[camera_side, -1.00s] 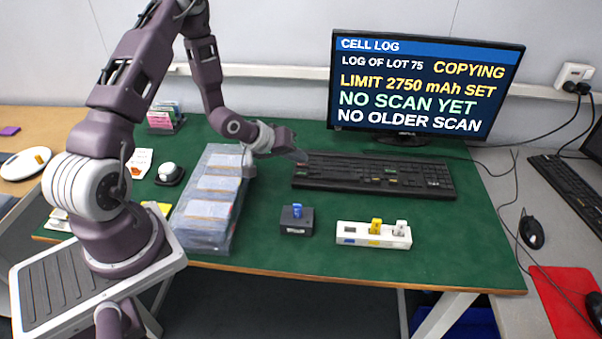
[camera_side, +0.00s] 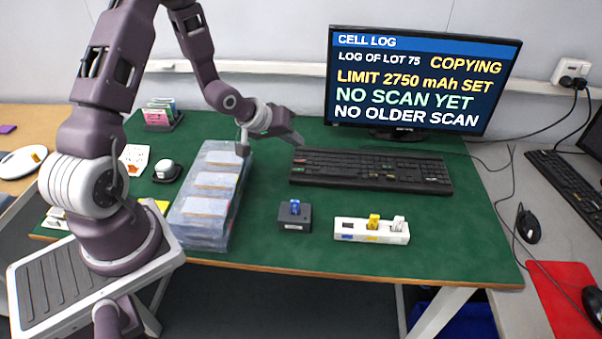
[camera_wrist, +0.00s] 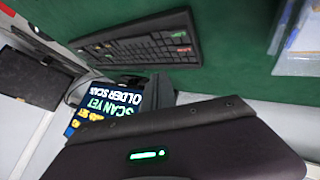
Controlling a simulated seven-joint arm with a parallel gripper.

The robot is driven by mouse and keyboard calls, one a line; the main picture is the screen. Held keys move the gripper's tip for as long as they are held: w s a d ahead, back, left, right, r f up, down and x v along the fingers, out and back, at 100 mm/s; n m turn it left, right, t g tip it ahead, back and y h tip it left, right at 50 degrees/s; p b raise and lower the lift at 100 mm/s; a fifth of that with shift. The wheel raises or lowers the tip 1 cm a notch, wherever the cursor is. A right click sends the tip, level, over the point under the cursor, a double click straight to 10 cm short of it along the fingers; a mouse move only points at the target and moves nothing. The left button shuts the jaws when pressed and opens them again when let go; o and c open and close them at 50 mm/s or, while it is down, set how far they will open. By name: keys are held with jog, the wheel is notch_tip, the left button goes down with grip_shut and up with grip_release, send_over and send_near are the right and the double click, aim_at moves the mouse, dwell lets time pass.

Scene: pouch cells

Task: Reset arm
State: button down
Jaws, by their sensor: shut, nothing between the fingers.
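My gripper (camera_side: 297,138) is in the air over the back of the green mat, between the clear bin and the keyboard (camera_side: 370,170). It is shut and holds nothing. In the wrist view my gripper (camera_wrist: 165,88) shows as dark shapes at the lower middle, with the keyboard (camera_wrist: 140,45) above it. The monitor (camera_side: 420,80) reads "CELL LOG", "LOG OF LOT 75", "COPYING", "LIMIT 2750 mAh SET", "NO SCAN YET" and "NO OLDER SCAN". The clear bin (camera_side: 196,238) holds pouch-like packs in 3 sections.
A dark block (camera_side: 294,225) with a blue piece and a white holder (camera_side: 345,232) with yellow and white pieces stand at the mat's front. A card rack (camera_side: 160,120) and a white-topped dark device (camera_side: 166,170) are at the left.

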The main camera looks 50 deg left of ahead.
jog(key=s+d+r+m+g+y, duration=0.1)
jog(key=s+d+r+m, duration=0.15)
jog(key=s+r, duration=0.45)
jog(key=s+d+r+m+g+y, duration=0.15)
jog(key=s+d+r, duration=0.25)
jog(key=r, duration=0.7)
jog(key=s+d+r+m+h, duration=0.1)
jog(key=s+d, duration=0.3)
jog(key=s, duration=0.4)
jog(key=s+d+r+m+h, duration=0.1)
jog(key=s+d+r+m, duration=0.1)
jog(key=s, duration=0.7)
jog(key=shift+d+r+m+g, duration=0.35)
jog(key=shift+d+r, duration=0.3)
jog(key=shift+d, duration=0.2)
